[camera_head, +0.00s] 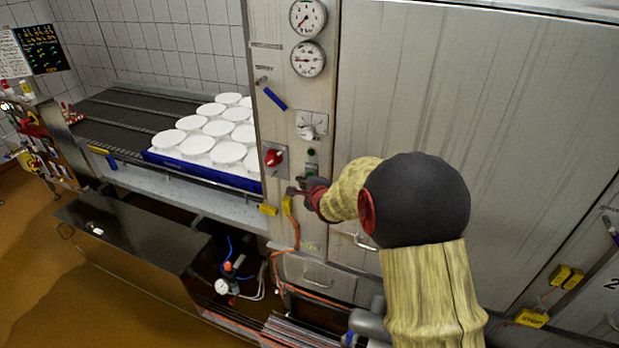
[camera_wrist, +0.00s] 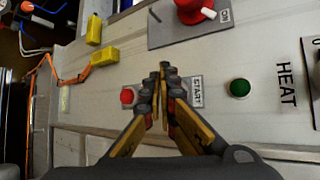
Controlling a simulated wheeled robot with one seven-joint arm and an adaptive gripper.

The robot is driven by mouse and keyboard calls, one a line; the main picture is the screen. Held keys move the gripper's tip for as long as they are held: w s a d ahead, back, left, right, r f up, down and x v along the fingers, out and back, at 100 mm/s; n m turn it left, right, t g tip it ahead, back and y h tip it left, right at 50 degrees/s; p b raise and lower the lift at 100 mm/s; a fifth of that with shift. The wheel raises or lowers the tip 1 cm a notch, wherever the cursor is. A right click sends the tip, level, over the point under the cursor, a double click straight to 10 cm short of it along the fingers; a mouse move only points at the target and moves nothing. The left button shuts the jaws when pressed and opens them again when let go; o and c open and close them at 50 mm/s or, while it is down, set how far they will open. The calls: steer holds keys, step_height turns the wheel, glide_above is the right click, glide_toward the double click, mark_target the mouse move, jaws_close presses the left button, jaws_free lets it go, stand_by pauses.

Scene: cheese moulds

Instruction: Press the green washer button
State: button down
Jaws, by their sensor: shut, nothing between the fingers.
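In the wrist view a round green button (camera_wrist: 239,88) sits beside the word HEAT; it also shows in the head view (camera_head: 311,152). A small plate marked START (camera_wrist: 196,90) and a red button (camera_wrist: 127,96) lie on either side of my fingers. My gripper (camera_wrist: 163,72) is shut and empty, its fingertips in front of the panel between them. Whatever button belongs to the START plate is hidden behind the fingers. In the head view my gripper (camera_head: 299,188) is at the panel, just below a green spot (camera_head: 312,170). I cannot tell whether the fingertips touch anything.
A red rotary switch (camera_head: 273,158) on a grey plate is close by. A dial (camera_head: 312,125) and two gauges (camera_head: 308,58) are above. Yellow tags (camera_head: 268,209) and an orange cable (camera_head: 276,262) are below. White moulds (camera_head: 197,144) stand on a blue tray (camera_head: 203,172) at left.

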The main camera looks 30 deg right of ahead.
steer(key=shift+d, duration=0.1)
steer(key=shift+w+d+p, duration=0.25)
steer(key=shift+p, duration=0.15)
steer(key=shift+w+d+p, duration=0.3)
steer(key=shift+d, duration=0.1)
stand_by(0.9)
stand_by(0.4)
steer(key=shift+s+a, duration=0.6)
steer(key=shift+a, duration=0.15)
steer(key=s+a, duration=0.1)
steer(key=a, duration=0.1)
steer(key=s+a+b, duration=0.1)
steer(key=s+a, duration=0.1)
stand_by(0.3)
stand_by(0.8)
